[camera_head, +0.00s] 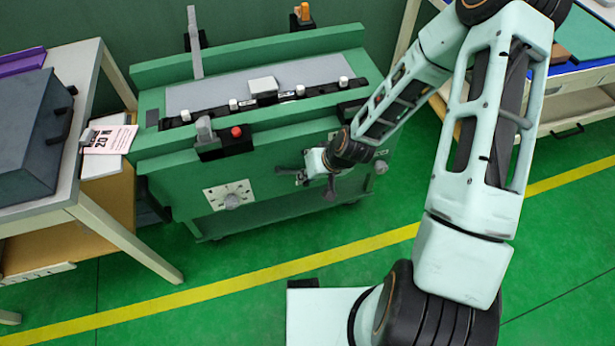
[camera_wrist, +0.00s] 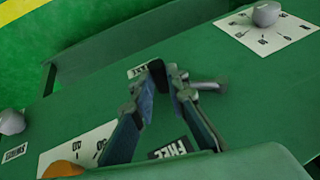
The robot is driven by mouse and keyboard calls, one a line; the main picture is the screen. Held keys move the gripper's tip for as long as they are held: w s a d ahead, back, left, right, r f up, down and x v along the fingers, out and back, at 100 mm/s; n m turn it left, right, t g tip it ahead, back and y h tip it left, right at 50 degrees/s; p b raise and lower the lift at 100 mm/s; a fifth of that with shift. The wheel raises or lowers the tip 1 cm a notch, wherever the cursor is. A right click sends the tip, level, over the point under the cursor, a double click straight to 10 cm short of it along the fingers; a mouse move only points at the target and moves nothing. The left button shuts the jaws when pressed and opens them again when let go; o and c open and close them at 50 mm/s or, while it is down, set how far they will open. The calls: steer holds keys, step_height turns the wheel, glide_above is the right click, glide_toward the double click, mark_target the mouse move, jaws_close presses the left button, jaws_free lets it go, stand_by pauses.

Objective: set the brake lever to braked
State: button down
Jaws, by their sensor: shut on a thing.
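The brake lever is a short grey handle (camera_wrist: 208,86) on the green machine front, and its end sticks out to the right of my fingertips in the wrist view. My gripper (camera_wrist: 165,75) is shut on it, and the fingers hide its other end. A dark label reading FREE (camera_wrist: 170,149) lies on one side of the lever. A pale label (camera_wrist: 138,71), partly hidden and not readable, lies on the opposite side. In the head view my gripper (camera_head: 320,165) is at the right part of the front, and the lever is mostly hidden there.
A dial plate with a grey knob (camera_head: 231,197) sits left on the machine front (camera_head: 265,170). A grey knob (camera_head: 381,167) sits right of my gripper. A red button (camera_head: 236,132) and upright levers are above. A table with a grey box (camera_head: 35,140) stands left.

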mark_target(305, 184)
steer(key=shift+s+a+f+m+g+y+b, duration=0.1)
steer(key=shift+f+m+g+y+b, duration=0.1)
steer(key=shift+f+y+b, duration=0.5)
steer(key=shift+a+f+m+g+y+b, duration=0.15)
steer(key=shift+f+y, duration=0.3)
steer(key=shift+y, duration=0.45)
steer(key=shift+s+a+f+m+g+y+b, duration=0.1)
steer(key=shift+a+f+m+g+y+b, duration=0.15)
steer(key=shift+y+b, duration=0.2)
steer(key=shift+s+a+f+y+b, duration=0.1)
steer(key=shift+f+y+b, duration=0.25)
steer(key=shift+y, duration=0.2)
steer(key=shift+a, duration=0.1)
steer(key=c, duration=1.9)
jaws_free()
steer(key=shift+c, duration=0.2)
steer(key=shift+o, duration=0.3)
steer(key=shift+d+r, duration=0.25)
steer(key=shift+d, duration=0.05)
steer(key=v, duration=1.1)
steer(key=shift+d, duration=0.15)
steer(key=shift+s, duration=0.1)
